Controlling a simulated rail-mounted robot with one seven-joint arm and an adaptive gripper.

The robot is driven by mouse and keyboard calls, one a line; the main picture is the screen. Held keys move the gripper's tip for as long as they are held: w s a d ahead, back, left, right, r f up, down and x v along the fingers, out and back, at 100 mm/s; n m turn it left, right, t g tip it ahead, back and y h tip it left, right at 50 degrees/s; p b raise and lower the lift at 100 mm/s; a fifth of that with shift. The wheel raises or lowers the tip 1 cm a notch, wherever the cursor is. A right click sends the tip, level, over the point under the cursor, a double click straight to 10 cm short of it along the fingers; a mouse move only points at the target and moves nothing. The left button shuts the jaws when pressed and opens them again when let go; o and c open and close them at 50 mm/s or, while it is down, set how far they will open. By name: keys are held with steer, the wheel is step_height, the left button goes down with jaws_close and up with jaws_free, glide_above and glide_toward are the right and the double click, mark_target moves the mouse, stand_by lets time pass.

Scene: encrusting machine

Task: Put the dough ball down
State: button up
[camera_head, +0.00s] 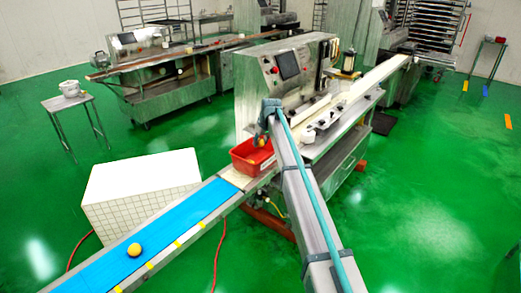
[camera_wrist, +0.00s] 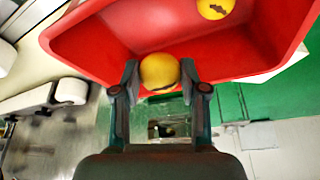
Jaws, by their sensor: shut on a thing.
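My gripper (camera_wrist: 159,80) is shut on a yellow dough ball (camera_wrist: 159,70) in the wrist view. It holds the ball over the near side of a red bin (camera_wrist: 105,40). Another yellow ball with a dark mark (camera_wrist: 214,8) lies inside the bin. In the head view the red bin (camera_head: 250,160) stands at the upper end of the blue conveyor, and my gripper (camera_head: 265,140) is right above it. The ball in my gripper is mostly hidden there. A further dough ball (camera_head: 134,249) lies on the blue belt (camera_head: 170,222).
The encrusting machine (camera_head: 285,75) stands just behind the bin, with a white conveyor (camera_head: 375,75) running off to the right. A white tiled block (camera_head: 140,185) stands left of the blue belt. Green floor (camera_head: 420,220) is open at the right.

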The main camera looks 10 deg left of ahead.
steer(key=p, duration=0.1)
glide_above(259, 155)
steer(key=f, duration=0.4)
steer(key=shift+s+d+f, duration=0.35)
steer(key=shift+s+d, duration=0.05)
steer(key=shift+f+p, duration=0.7)
steer(key=shift+f, duration=1)
steer(key=shift+f, duration=0.2)
steer(key=o, duration=1.2)
steer(key=shift+r, duration=0.15)
steer(key=b+v, duration=0.2)
steer(key=v, duration=1)
steer(key=shift+w+r, duration=0.1)
